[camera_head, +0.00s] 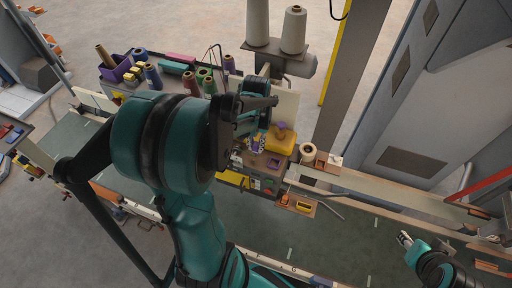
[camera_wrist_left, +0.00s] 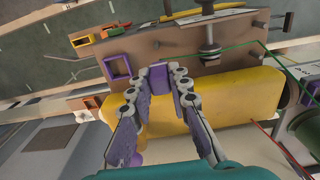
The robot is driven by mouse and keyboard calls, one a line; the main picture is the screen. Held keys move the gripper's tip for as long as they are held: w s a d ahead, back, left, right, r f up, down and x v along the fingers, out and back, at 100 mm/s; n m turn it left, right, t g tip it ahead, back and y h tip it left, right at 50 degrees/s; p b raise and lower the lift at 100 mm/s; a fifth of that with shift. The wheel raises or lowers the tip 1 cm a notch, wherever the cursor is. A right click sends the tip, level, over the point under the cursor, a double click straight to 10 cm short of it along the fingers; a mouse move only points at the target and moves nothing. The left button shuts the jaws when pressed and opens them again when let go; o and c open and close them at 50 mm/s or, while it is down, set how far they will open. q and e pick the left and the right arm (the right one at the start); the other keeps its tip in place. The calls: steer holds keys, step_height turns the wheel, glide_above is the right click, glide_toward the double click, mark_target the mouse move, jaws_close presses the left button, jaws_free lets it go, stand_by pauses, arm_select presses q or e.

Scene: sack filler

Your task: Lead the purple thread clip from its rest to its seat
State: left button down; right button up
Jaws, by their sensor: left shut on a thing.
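My left gripper (camera_head: 257,146) is over the yellow machine head (camera_head: 284,145). In the left wrist view the fingertips (camera_wrist_left: 164,82) are shut on the purple thread clip (camera_wrist_left: 158,77), whose sides they partly hide. The clip is close above the yellow body (camera_wrist_left: 235,97), by the brown panel's edge.
A green thread (camera_wrist_left: 235,50) runs over the panel beside a metal post (camera_wrist_left: 208,45). A green spool (camera_wrist_left: 308,128) is at the right of the wrist view. White cones (camera_head: 293,30) stand behind the head. A table (camera_head: 130,88) with several spools is at the back left.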

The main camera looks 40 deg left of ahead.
arm_select(q)
steer(key=shift+s+d+r, duration=0.1)
steer(key=shift+d+r, duration=0.1)
steer(key=shift+r, duration=0.6)
steer(key=shift+w+d+p, duration=0.5)
steer(key=shift+w+d, duration=0.6)
steer(key=shift+d, duration=2.2)
steer(key=shift+a+f+b, duration=0.15)
steer(key=shift+f+b, duration=2.25)
steer(key=shift+f, duration=0.3)
steer(key=c, duration=1.3)
jaws_free()
steer(key=shift+c, duration=0.2)
